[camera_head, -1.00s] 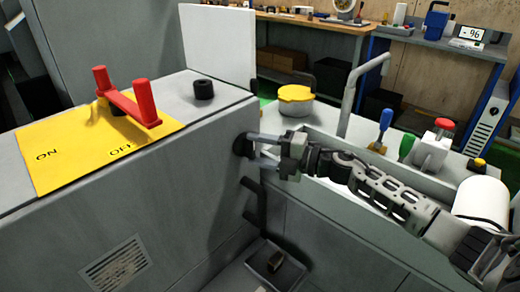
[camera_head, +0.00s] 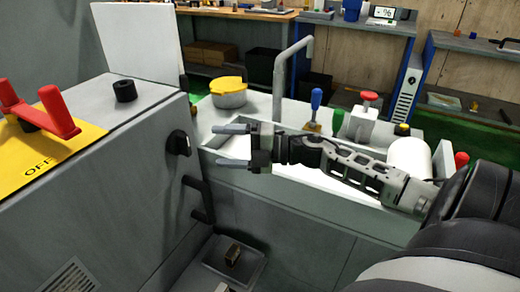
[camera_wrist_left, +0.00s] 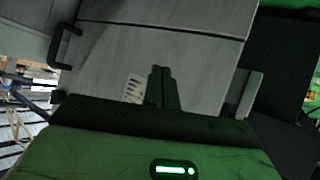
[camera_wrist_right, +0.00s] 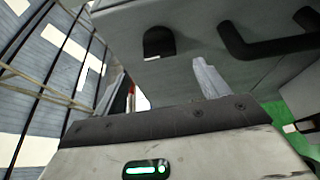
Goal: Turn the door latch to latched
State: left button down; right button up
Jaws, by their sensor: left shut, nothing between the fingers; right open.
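The door latch appears to be the black knob (camera_head: 178,143) on the grey cabinet's side face; it also shows in the right wrist view (camera_wrist_right: 158,42). I cannot read from it whether it is latched. My right gripper (camera_head: 217,146) is open and empty, its fingers pointing at the knob from the right with a gap between. In the right wrist view a finger stands below and right of the knob. My left gripper (camera_wrist_left: 161,72) is shut and empty in front of grey panels in the left wrist view; it is outside the head view.
A black bar handle (camera_head: 196,182) is on the cabinet face below the knob. A red lever (camera_head: 50,112) stands on a yellow ON/OFF plate on top. A grey tray (camera_head: 248,262) holds a small block below. A white-topped bench with a yellow-lidded pot (camera_head: 229,92) lies behind my right arm.

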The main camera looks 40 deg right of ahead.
jog(key=v, duration=0.8)
jog(key=shift+s, duration=0.2)
jog(key=shift+d, duration=0.15)
